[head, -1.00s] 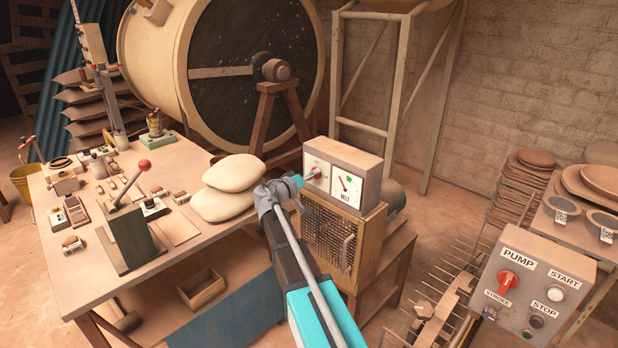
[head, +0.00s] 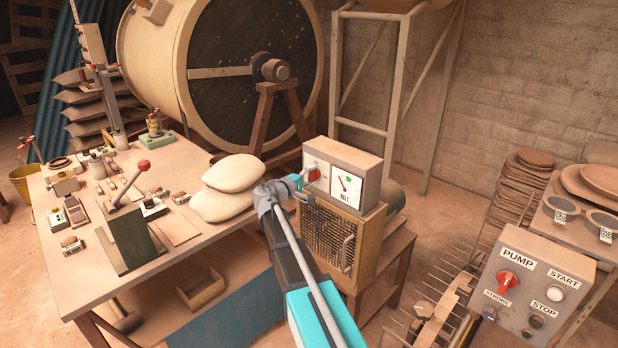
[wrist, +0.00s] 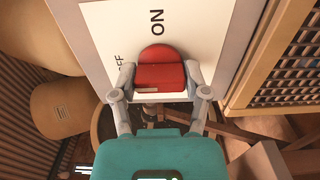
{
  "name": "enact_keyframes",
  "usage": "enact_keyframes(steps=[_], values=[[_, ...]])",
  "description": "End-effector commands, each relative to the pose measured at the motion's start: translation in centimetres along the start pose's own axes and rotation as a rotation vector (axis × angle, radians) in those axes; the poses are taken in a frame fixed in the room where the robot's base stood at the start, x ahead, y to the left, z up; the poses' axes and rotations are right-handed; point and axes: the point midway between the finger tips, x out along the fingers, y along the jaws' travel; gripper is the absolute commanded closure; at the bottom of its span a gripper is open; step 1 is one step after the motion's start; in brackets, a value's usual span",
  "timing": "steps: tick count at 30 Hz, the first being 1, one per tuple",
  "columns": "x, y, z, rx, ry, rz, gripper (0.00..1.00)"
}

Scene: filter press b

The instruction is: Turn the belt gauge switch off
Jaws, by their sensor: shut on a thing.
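The belt gauge box (head: 357,160) is a beige box with a white front, a dial marked BELT (head: 345,186) and a red switch knob (head: 313,173) left of the dial. In the wrist view, the red knob (wrist: 160,72) fills the middle. The word ON shows above it and a partly hidden OFF at its upper left. My gripper (wrist: 160,80) is shut on the knob, one finger on each side. In the head view, my gripper (head: 306,183) reaches the box front from the lower left. The knob's exact pointing is unclear.
The box stands on a wooden cabinet with a mesh front (head: 325,237). Two pale sacks (head: 225,188) lie close left on the workbench (head: 185,255). A pump control box (head: 530,290) stands at lower right. A large drum (head: 240,70) is behind.

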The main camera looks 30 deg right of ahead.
Motion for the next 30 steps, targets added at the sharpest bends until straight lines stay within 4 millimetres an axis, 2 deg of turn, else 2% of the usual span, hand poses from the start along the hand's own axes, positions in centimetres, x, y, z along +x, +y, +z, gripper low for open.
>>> enact_keyframes(steps=[13,14,18,19,30], values=[[0.1,-0.08,0.38,-0.012,-0.01,-0.003,0.88],[0.1,-0.08,0.38,-0.012,-0.01,-0.003,0.34],[0.05,-0.06,0.27,-0.012,-0.006,-0.002,0.08],[0.03,-0.06,0.23,-0.012,-0.006,-0.002,0.06],[-0.06,-0.03,0.04,-0.011,-0.001,-0.001,0.06]])
